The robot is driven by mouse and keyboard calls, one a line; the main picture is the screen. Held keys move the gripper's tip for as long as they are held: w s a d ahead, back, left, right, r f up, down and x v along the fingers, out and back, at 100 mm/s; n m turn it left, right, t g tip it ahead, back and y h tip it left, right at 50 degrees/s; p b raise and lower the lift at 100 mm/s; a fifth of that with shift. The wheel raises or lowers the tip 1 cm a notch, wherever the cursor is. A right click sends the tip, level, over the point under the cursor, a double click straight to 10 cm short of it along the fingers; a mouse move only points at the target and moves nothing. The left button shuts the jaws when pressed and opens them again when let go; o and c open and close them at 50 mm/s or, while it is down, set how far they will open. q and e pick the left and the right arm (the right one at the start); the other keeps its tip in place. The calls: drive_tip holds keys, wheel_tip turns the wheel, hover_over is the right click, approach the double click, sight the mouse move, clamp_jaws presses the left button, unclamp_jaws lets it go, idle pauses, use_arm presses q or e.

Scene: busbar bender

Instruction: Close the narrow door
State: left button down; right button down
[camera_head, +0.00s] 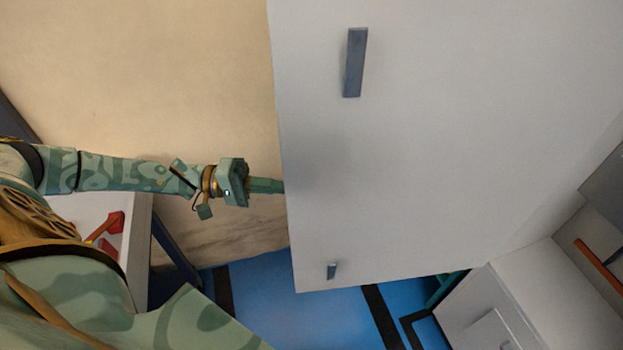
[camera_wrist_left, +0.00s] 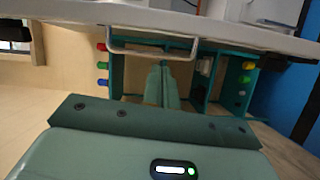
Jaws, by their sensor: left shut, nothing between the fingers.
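A large light-grey door panel (camera_head: 440,140) with two dark bar handles fills the middle and right of the head view. I cannot tell whether it is the narrow door. My left gripper (camera_head: 266,185) reaches its left edge from the left; the tips end at that edge, and contact is unclear. In the wrist view the shut, empty fingers (camera_wrist_left: 163,84) point toward a teal frame (camera_wrist_left: 208,82) with coloured knobs. A pale panel edge (camera_wrist_left: 180,24) with a metal loop handle (camera_wrist_left: 150,46) crosses above them. My right gripper is not in view.
A white cabinet (camera_head: 530,295) stands at the lower right. The blue floor (camera_head: 300,310) with black stripes shows below the panel. A white surface with red items (camera_head: 112,222) lies at the lower left, beside my arm. A beige wall or floor area (camera_head: 150,80) is behind.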

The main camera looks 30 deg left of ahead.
sight(320, 190)
use_arm(q)
drive_tip(key=shift+n+g, duration=0.3)
drive_tip(key=shift+n, duration=0.1)
drive_tip(key=x, duration=0.3)
drive_tip(key=r+x, duration=0.1)
drive_tip(key=x, duration=0.2)
drive_tip(key=r+x, duration=0.1)
drive_tip(key=x, duration=0.2)
drive_tip(key=shift+s+d, duration=0.3)
drive_tip(key=shift+d, duration=0.1)
drive_tip(key=shift+s+p, duration=0.1)
drive_tip(key=shift+p, duration=0.25)
